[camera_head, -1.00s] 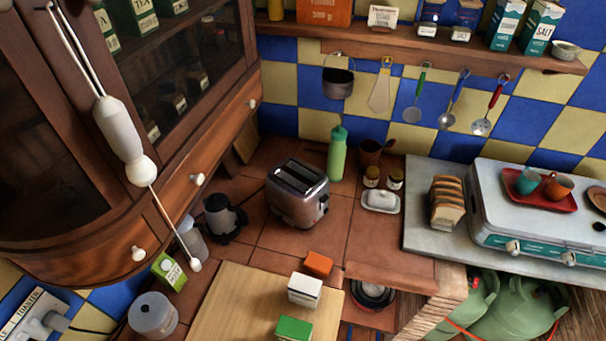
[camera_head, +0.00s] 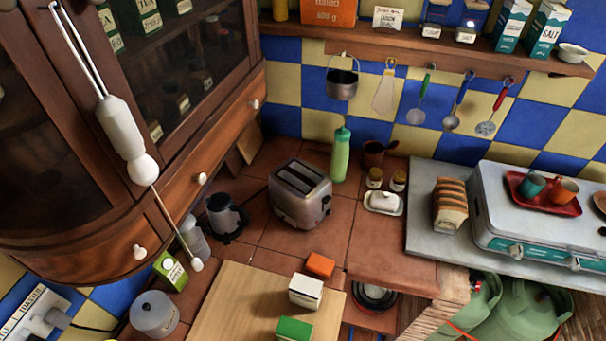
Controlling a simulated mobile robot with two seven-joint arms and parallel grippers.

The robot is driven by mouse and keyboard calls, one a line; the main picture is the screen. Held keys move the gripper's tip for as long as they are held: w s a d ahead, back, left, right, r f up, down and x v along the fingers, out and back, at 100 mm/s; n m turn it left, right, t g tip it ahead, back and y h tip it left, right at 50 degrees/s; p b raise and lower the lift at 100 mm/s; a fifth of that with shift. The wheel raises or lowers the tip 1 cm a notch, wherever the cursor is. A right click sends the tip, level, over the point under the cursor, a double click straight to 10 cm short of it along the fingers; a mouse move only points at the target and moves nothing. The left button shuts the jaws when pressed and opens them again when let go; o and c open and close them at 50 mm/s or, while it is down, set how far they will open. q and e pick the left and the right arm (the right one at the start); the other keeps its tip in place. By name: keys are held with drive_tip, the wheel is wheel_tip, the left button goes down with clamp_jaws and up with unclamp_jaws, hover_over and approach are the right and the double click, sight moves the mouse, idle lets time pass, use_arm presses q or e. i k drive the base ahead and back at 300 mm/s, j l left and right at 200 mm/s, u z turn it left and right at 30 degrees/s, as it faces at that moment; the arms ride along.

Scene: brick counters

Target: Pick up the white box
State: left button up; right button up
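The white box (camera_head: 306,291) sits upright on the pale wooden board (camera_head: 235,300) at the bottom middle of the head view. An orange box (camera_head: 320,265) is just behind it, and a green box (camera_head: 294,328) is in front of it, cut off by the bottom edge. The white box stands between these two, and its top and front side are visible. Neither of my grippers is in view.
A toaster (camera_head: 300,194) stands on the tiled counter behind the board. A grey lidded pot (camera_head: 154,314) and a green carton (camera_head: 171,271) are left of the board. Shelves with pans (camera_head: 374,296) lie below the counter at right.

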sight(306, 292)
drive_tip(key=l+u, duration=1.25)
drive_tip(key=u, duration=0.15)
drive_tip(key=k+l+u, duration=0.2)
drive_tip(key=l+u, duration=0.25)
drive_tip(key=k+l+u, duration=0.15)
drive_tip(key=u, duration=0.3)
drive_tip(key=k+l, duration=0.05)
drive_tip(key=l, duration=0.05)
